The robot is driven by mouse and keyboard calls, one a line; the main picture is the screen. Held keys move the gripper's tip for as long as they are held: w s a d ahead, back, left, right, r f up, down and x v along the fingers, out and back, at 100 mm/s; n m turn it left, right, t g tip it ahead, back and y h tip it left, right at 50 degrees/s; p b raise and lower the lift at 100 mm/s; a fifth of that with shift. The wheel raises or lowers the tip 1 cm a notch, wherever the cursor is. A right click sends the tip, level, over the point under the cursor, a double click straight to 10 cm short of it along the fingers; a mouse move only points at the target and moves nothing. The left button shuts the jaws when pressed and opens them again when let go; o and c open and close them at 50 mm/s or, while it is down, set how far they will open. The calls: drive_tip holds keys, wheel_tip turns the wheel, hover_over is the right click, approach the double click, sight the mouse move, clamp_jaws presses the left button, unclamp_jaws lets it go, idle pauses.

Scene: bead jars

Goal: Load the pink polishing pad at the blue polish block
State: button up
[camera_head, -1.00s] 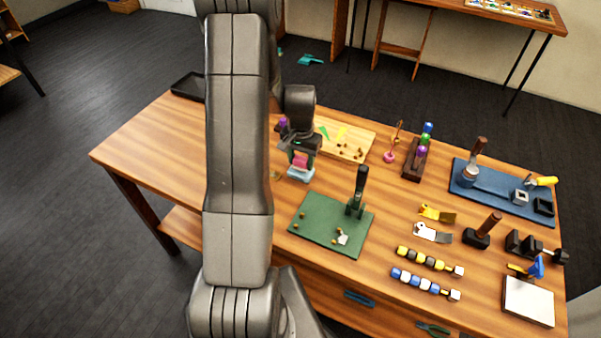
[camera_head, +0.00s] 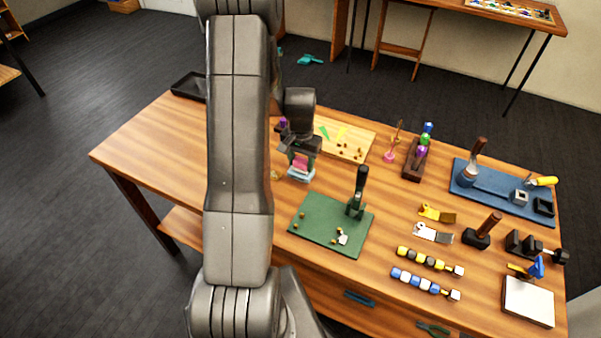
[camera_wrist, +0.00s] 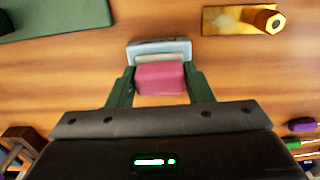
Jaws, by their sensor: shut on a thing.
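My gripper (camera_wrist: 158,92) is shut on the pink polishing pad (camera_wrist: 160,78), with one dark green finger on each side of it. In the head view my gripper (camera_head: 302,152) is low over the table, with the pad (camera_head: 300,163) between its fingers. The pale blue polish block (camera_head: 300,175) lies on the table just below the pad. In the wrist view the block (camera_wrist: 158,47) shows just beyond the pad's pale grey-beige edge. The pad's edge overlaps the block in the picture; I cannot tell how firmly they touch.
A green mat (camera_head: 322,238) with an upright dark tool (camera_head: 359,192) lies close to the front right. A wooden board (camera_head: 352,138) is behind to the right. A brass plate (camera_wrist: 225,21) with a hexagonal piece is near the block.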

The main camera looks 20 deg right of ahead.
drive_tip(key=shift+f, duration=0.4)
idle(1.1)
drive_tip(key=shift+r, duration=1.05)
drive_tip(key=shift+r, duration=3)
